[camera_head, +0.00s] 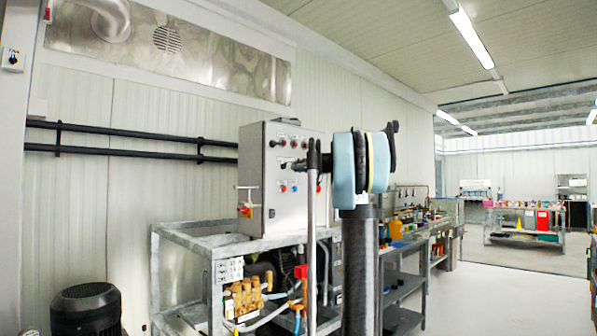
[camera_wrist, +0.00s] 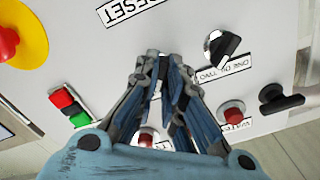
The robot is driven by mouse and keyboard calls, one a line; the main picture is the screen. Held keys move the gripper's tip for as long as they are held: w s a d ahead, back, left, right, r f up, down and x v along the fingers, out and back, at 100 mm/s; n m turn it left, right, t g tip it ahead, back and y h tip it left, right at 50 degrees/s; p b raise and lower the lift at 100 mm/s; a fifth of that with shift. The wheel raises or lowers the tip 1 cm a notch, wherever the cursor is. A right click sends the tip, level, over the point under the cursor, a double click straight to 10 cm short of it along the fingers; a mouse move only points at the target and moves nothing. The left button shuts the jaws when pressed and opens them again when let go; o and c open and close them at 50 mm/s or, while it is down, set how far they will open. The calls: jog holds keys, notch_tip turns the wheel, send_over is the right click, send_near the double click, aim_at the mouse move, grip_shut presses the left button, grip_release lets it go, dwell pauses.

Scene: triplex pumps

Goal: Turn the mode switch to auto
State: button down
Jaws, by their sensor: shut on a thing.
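The grey control box (camera_head: 283,165) stands on a metal frame, with dark knobs and coloured buttons on its front. My gripper (camera_head: 301,164) reaches its front from the right in the head view. In the wrist view my gripper (camera_wrist: 168,70) has its fingers drawn together at the panel (camera_wrist: 265,30), shut on a knob that I take for the mode switch. The fingers hide it almost wholly, so its pointing direction and its auto mark cannot be read.
A red-green double button (camera_wrist: 68,108) and a red stop button on yellow (camera_wrist: 15,35) lie left. A pump frame (camera_head: 180,236) stands below the box.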

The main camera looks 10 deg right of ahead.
jog(key=shift+w+d+m, duration=0.1)
jog(key=shift+d+m, duration=0.05)
jog(key=shift+m, duration=0.65)
jog(key=c, duration=1.7)
grip_release()
jog(key=shift+d, duration=0.1)
jog(key=v, duration=1.1)
jog(key=shift+s+d, duration=0.2)
jog(key=shift+s, duration=0.1)
jog(key=shift+f, duration=0.1)
